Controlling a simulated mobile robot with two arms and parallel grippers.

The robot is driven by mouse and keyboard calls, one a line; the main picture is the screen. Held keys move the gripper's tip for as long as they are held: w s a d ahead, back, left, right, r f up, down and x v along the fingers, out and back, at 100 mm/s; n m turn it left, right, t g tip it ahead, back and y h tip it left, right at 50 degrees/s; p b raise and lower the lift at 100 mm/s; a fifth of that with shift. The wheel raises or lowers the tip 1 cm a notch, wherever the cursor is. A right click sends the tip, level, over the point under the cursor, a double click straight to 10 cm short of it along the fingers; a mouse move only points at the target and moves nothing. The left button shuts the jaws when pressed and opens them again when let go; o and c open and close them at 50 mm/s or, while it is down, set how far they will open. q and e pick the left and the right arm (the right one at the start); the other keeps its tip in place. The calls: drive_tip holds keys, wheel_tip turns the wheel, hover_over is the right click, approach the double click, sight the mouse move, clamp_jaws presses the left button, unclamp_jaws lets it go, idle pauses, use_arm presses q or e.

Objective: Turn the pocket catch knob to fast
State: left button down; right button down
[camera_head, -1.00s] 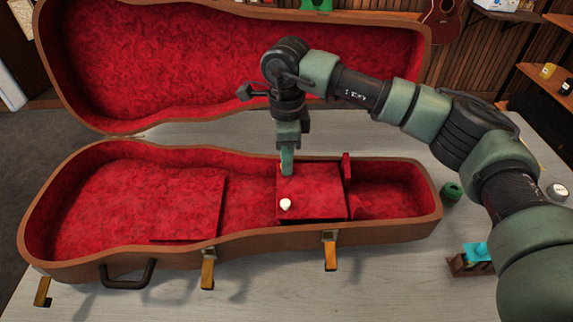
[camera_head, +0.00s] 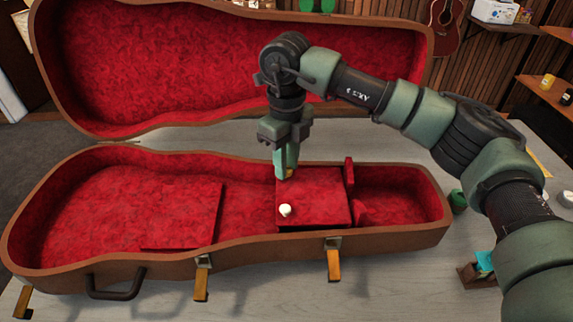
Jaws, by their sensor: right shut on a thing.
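The open instrument case (camera_head: 225,245) lies on the table, lined in red plush. Its pocket has a closed red lid (camera_head: 318,197) with a round white knob (camera_head: 285,210) near the front left corner. My right gripper (camera_head: 286,174) points down at the lid's back left edge, behind the white knob and apart from it. Its fingers are shut on a small brass-coloured piece, which I take to be the pocket catch knob (camera_head: 291,173). The fingers mostly hide it, so its setting cannot be read. My left gripper is out of view.
The case lid (camera_head: 235,65) stands open at the back. Open latches (camera_head: 334,264) hang along the front rim near a handle (camera_head: 115,290). A green round item (camera_head: 458,201) and a small wooden holder (camera_head: 475,275) sit on the table (camera_head: 400,290) at right.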

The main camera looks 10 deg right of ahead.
drive_tip(key=shift+m, duration=0.3)
idle(0.4)
drive_tip(key=c, duration=1.2)
unclamp_jaws()
drive_tip(key=shift+r, duration=0.1)
wheel_tip(320, 180, up, 8)
drive_tip(key=shift+f+b, duration=0.15)
drive_tip(key=shift+b, duration=0.3)
